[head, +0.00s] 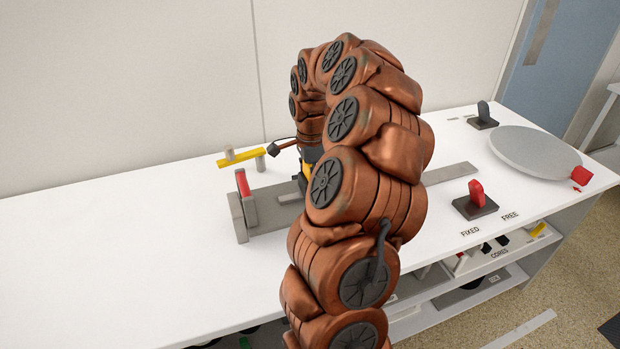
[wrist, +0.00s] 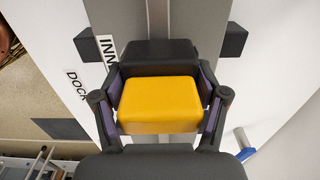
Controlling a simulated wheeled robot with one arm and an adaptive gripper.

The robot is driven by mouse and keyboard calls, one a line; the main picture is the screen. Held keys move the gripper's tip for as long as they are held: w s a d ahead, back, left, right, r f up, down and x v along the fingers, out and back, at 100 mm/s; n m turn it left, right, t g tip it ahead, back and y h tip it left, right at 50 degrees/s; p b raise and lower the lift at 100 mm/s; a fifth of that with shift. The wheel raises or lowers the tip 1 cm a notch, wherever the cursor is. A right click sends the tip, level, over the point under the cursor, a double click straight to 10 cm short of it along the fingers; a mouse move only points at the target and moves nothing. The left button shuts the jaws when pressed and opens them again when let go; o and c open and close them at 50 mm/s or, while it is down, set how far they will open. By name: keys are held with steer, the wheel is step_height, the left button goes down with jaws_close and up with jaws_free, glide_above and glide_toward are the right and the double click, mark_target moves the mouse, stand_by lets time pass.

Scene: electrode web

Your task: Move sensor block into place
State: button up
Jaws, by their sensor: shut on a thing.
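A block with a yellow top (wrist: 160,105) sits between the two fingers of my gripper (wrist: 161,92) in the wrist view, and the gripper is shut on it. A black part (wrist: 158,52) lies just beyond the yellow top; I cannot tell whether it belongs to the same block. The block is over a grey rail (wrist: 196,22) with a lighter strip along its middle. In the head view a little yellow (head: 307,154) shows at my gripper, beside the grey rail (head: 280,211); my arm hides most of the gripper and block.
A grey end stop with a red lever (head: 243,184) stands at the rail's left end. A yellow bar on a grey post (head: 240,157) is behind it. A red-handled clamp (head: 476,195) and a round grey plate (head: 540,152) are at right. The white table's left side (head: 110,260) is clear.

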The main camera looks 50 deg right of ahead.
steer(key=c, duration=0.6)
steer(key=shift+o, duration=0.2)
steer(key=shift+s+d+f+b, duration=0.2)
steer(key=shift+d+b, duration=0.35)
steer(key=shift+b, duration=0.45)
steer(key=shift+s+d+r, duration=0.1)
steer(key=shift+s+r, duration=0.05)
steer(key=o, duration=1.7)
steer(key=shift+r, duration=0.15)
